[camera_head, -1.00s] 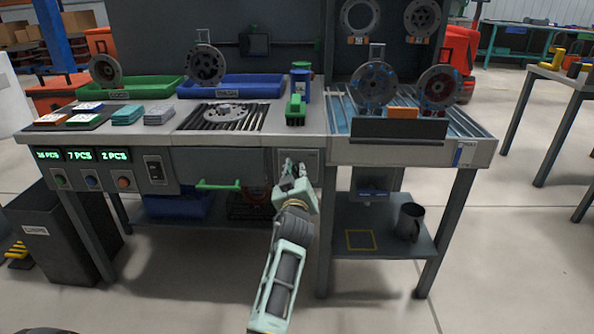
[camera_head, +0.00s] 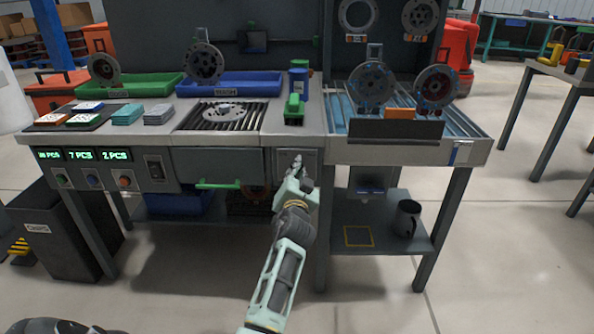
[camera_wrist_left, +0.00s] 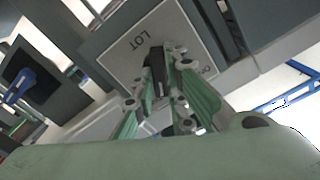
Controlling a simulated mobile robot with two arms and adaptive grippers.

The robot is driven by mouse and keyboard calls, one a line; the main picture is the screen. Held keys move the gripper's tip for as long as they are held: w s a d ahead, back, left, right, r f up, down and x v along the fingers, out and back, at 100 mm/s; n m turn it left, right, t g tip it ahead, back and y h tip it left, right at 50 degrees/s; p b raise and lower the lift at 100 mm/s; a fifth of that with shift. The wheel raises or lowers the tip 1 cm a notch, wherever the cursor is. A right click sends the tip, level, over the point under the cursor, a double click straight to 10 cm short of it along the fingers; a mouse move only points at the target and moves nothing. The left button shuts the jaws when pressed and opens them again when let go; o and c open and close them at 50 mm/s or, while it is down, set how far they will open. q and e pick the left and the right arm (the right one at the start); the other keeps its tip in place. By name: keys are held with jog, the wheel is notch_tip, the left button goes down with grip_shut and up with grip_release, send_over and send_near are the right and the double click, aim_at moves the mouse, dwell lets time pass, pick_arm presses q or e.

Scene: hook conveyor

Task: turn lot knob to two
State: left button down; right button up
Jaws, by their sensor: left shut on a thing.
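The lot knob (camera_wrist_left: 156,60) is a small black knob on a grey plate (camera_wrist_left: 128,50) marked LOT in the left wrist view. My left gripper (camera_wrist_left: 164,80) has its fingers closed on either side of the knob. In the head view my left gripper (camera_head: 296,166) is against the plate (camera_head: 312,158) on the front of the workbench, and it hides the knob there. The knob's pointer and most of the plate's position marks cannot be read. My right gripper is not in view.
The workbench (camera_head: 270,118) edge lies just above the gripper.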

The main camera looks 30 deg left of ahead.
pick_arm(q)
jog(key=m, duration=0.2)
jog(key=shift+m, duration=0.3)
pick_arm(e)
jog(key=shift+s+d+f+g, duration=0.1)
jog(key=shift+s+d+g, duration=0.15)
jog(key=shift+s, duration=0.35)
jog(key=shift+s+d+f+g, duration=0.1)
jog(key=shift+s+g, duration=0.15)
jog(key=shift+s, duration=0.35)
pick_arm(q)
jog(key=shift+m, duration=0.3)
jog(key=c, duration=1.8)
grip_release()
jog(key=shift+o, duration=0.2)
jog(key=shift+d, duration=0.1)
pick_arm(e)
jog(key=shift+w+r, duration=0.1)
pick_arm(q)
jog(key=v, duration=1.2)
jog(key=shift+f, duration=0.15)
